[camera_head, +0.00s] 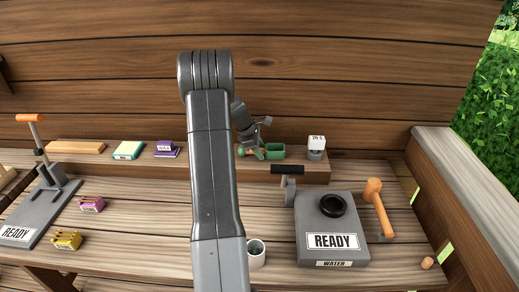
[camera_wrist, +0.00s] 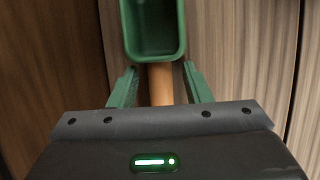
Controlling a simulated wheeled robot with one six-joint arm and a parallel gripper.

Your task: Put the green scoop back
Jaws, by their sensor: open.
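The green scoop (camera_head: 275,152) is on the raised back shelf, right of my arm in the head view. In the wrist view its hollow green head (camera_wrist: 153,30) is at the top, and its wooden handle runs down between my fingers. My gripper (camera_wrist: 160,86) is open, with one green finger on each side of the handle and a visible gap on both sides. The lower end of the handle is hidden behind the gripper body. In the head view my gripper (camera_head: 252,150) is small and partly hidden by my arm.
On the shelf, a small scale-like device (camera_head: 316,150) stands right of the scoop. Small boxes and a lever press (camera_head: 40,205) are at left.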

